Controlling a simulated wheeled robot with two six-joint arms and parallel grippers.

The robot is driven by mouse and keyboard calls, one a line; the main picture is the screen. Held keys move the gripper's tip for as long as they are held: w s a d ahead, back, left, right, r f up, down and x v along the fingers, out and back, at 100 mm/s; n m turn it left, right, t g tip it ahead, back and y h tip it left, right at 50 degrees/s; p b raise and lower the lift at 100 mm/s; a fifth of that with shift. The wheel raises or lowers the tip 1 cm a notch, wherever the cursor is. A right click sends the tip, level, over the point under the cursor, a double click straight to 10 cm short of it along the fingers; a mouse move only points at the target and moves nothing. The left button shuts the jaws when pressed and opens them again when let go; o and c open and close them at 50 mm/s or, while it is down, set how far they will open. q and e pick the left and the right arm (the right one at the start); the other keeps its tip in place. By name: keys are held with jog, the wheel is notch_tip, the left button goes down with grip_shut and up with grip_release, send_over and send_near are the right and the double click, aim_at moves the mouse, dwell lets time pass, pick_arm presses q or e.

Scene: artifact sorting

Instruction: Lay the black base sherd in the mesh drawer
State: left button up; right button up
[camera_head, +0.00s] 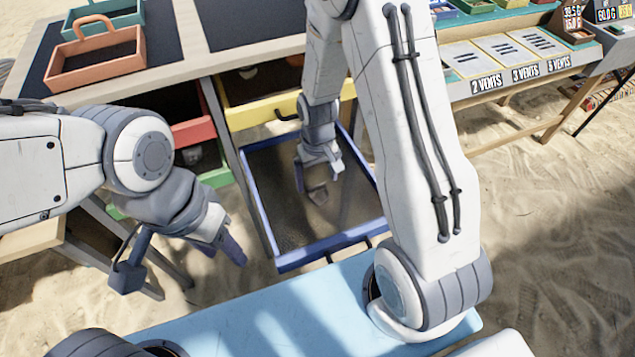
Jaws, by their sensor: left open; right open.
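The mesh drawer (279,263) is pulled out, with a blue frame and a dark see-through mesh bottom. A small dark grey-brown sherd (318,196) appears to lie on the mesh near the middle; whether it is the black base sherd I cannot tell for sure. My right gripper (318,176) is open just above it, inside the drawer's outline, with a finger to either side and the sherd apart from both. My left gripper (182,262) is open and empty, left of the drawer.
A yellow drawer (262,111) with dark pieces stands open behind the mesh drawer. A red drawer (193,130) and a green drawer (216,177) are at the left. Orange (97,70) and teal trays stand on the table.

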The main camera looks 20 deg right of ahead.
aim_at(317, 191)
notch_tip(317, 191, up, 8)
jog(key=p, duration=0.1)
jog(key=s+a+r+n, duration=0.4)
jog(key=s+a+r, duration=0.5)
jog(key=a, duration=0.1)
jog(key=s+a+r+n, duration=0.1)
jog(key=s+r, duration=0.1)
jog(key=s, duration=0.3)
jog(key=s+a+r+n+y, duration=0.1)
jog(key=s+r+n, duration=0.1)
jog(key=s, duration=0.4)
jog(key=shift+s+a, duration=0.25)
jog(key=shift+a, duration=0.15)
jog(key=shift+r, duration=0.15)
notch_tip(317, 191, up, 12)
jog(key=p, duration=1.2)
